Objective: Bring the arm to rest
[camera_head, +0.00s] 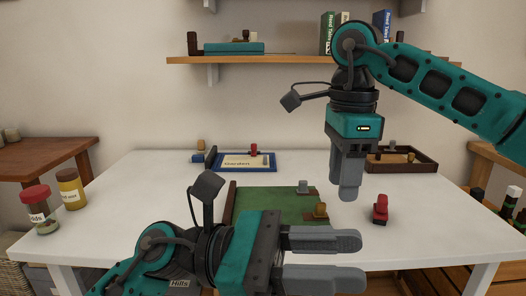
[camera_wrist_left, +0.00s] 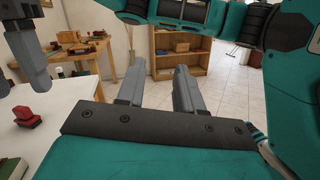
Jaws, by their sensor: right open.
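My left gripper (camera_head: 362,258) reaches in low over the front of the white table (camera_head: 150,185), its fingers pointing right. The fingers are apart with nothing between them; the left wrist view shows the same empty gap (camera_wrist_left: 157,82). My right gripper (camera_head: 346,193) hangs from the right arm, fingers pointing down above the table, right of the green mat (camera_head: 265,208). It is open, and no object shows in it. A red piece (camera_head: 380,209) stands on the table to its right and also shows in the left wrist view (camera_wrist_left: 26,115).
A blue-framed board (camera_head: 233,167) and a brown tray (camera_head: 425,163) lie toward the table's back. Two jars, red-lidded (camera_head: 40,212) and yellow (camera_head: 71,190), stand at the left. A wall shelf (camera_head: 240,60) is behind. The table's left part is mostly clear.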

